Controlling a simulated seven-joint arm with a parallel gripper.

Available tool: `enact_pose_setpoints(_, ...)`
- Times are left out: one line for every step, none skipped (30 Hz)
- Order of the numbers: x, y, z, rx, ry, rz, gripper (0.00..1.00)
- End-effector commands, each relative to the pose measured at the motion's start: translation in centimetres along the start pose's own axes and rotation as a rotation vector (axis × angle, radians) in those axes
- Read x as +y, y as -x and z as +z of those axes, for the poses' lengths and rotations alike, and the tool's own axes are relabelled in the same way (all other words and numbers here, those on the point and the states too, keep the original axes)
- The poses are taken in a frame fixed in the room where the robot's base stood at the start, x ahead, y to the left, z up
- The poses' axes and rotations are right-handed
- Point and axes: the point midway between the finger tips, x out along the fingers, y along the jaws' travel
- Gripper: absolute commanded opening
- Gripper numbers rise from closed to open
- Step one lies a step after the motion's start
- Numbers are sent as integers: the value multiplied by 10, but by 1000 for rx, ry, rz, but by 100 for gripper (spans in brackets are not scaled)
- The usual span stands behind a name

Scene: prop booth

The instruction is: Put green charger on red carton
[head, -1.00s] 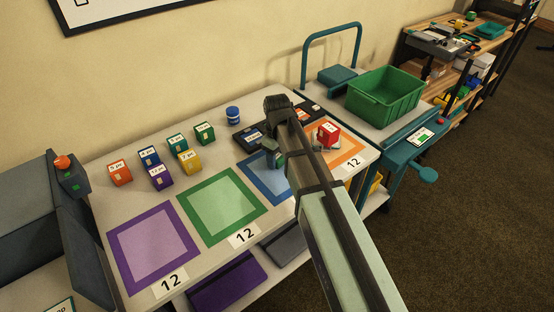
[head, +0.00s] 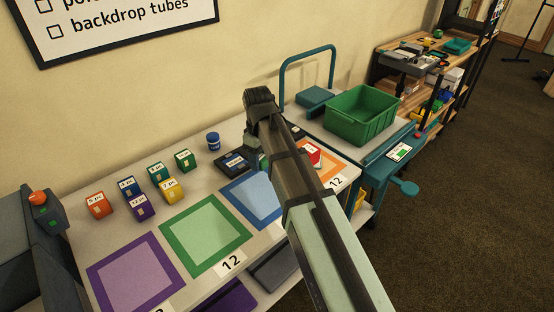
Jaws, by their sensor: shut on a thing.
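My gripper (head: 262,163) hangs below the far end of my arm, near the black labelled case, and is mostly hidden behind the arm. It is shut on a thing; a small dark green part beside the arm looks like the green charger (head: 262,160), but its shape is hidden. The gripper is to the left of the red carton and apart from it.
Several coloured cartons (head: 161,188) stand at the table's back left. A blue jar (head: 213,141) and a black case (head: 235,162) are behind the blue square (head: 252,200). The green (head: 205,232) and purple (head: 135,275) squares are empty. A green bin (head: 362,115) stands on a cart at right.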

Motion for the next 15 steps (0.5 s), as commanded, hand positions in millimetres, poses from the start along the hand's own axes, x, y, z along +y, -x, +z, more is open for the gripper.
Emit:
enact_pose_setpoints(7, 2, 4, 0, -12, 1, 18)
enact_pose_setpoints(12, 4, 8, 0, -21, 1, 18)
enact_pose_setpoints(20, 6, 13, 1, -35, 1, 18)
enact_pose_setpoints(26, 9, 17, 1, -46, 1, 18)
enact_pose_setpoints(33, 12, 22, 1, -59, 1, 18)
enact_pose_setpoints(43, 16, 28, 2, -76, 2, 18)
enact_pose_setpoints(52, 20, 32, 2, -91, 1, 18)
enact_pose_setpoints(60, 24, 37, 1, -105, 1, 18)
enact_pose_setpoints(73, 30, 42, 1, -124, 1, 18)
enact_pose_setpoints(82, 34, 46, 2, -137, 2, 18)
enact_pose_setpoints(91, 39, 51, 2, -151, 2, 18)
enact_pose_setpoints(102, 46, 56, 2, -168, 2, 18)
enact_pose_setpoints(111, 50, 60, 2, -181, 2, 18)
enact_pose_setpoints(119, 55, 64, 1, -193, 1, 18)
enact_pose_setpoints(129, 62, 69, 2, -208, 1, 18)
